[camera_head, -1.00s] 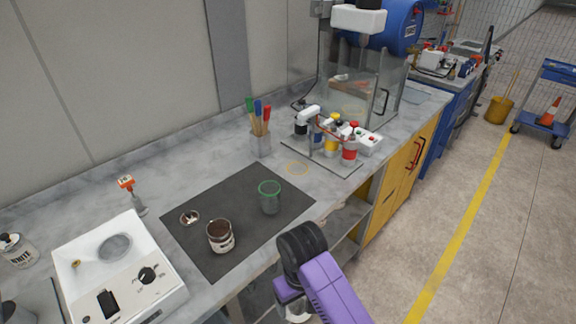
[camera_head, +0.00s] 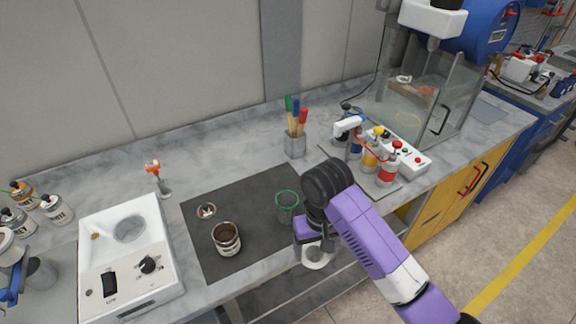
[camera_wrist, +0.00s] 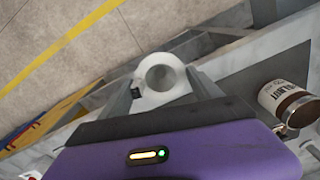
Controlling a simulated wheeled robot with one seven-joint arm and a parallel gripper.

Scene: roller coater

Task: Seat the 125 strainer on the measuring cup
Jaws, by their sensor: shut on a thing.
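My gripper (camera_head: 314,248) is shut on the white strainer (camera_head: 318,259), beyond the front edge of the counter. In the wrist view the strainer (camera_wrist: 147,78) sits between the fingers, with its round middle facing the camera. Its number cannot be read. The measuring cup (camera_head: 287,208), clear with a green rim, stands upright on the dark mat, just left of my wrist. The strainer is apart from it, lower right of it in the picture. The cup cannot be made out in the wrist view.
An open brown-filled tin (camera_head: 226,240) and a small round lid (camera_head: 206,211) are on the mat (camera_head: 250,190). A white device (camera_head: 128,262) stands at left, a brush holder (camera_head: 295,146) behind. A bottle rack (camera_head: 378,165) stands right of my arm.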

